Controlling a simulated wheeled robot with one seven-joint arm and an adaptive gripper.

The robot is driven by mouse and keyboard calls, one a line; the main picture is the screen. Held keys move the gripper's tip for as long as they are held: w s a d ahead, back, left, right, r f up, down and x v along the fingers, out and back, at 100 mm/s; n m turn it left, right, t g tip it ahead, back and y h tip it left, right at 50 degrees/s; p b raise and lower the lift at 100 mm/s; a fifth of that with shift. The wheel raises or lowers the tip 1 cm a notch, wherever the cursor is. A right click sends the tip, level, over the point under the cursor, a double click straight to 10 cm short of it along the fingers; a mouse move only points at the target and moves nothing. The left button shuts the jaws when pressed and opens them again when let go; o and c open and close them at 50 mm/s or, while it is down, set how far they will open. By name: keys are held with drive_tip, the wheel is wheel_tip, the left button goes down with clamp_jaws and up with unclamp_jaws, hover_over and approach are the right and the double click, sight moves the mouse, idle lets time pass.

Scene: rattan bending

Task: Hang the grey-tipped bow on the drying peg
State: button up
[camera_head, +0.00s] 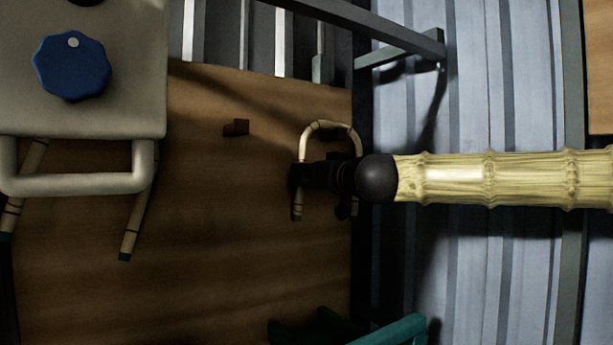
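A pale, arched bow (327,125) with dark bands shows at the right side of the brown board, its arch up and its legs down. The left leg's tip looks greyish, but the shade makes the colour unsure. My dark gripper (300,176) lies across the bow's legs, below the arch. Its fingers are too dark to show whether they are closed on the bow, and part of the right leg is hidden behind it. A small dark red-brown peg (236,128) stands out from the board, left of the bow and apart from it.
A pale grey box (110,110) with a blue knob (72,67) and a bar handle fills the upper left. Banded legs with teal tips (125,256) show below it. A teal object (395,332) is at the bottom. The board (200,230) is clear at lower middle.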

drive_tip(key=shift+o, duration=1)
drive_tip(key=shift+r, duration=0.2)
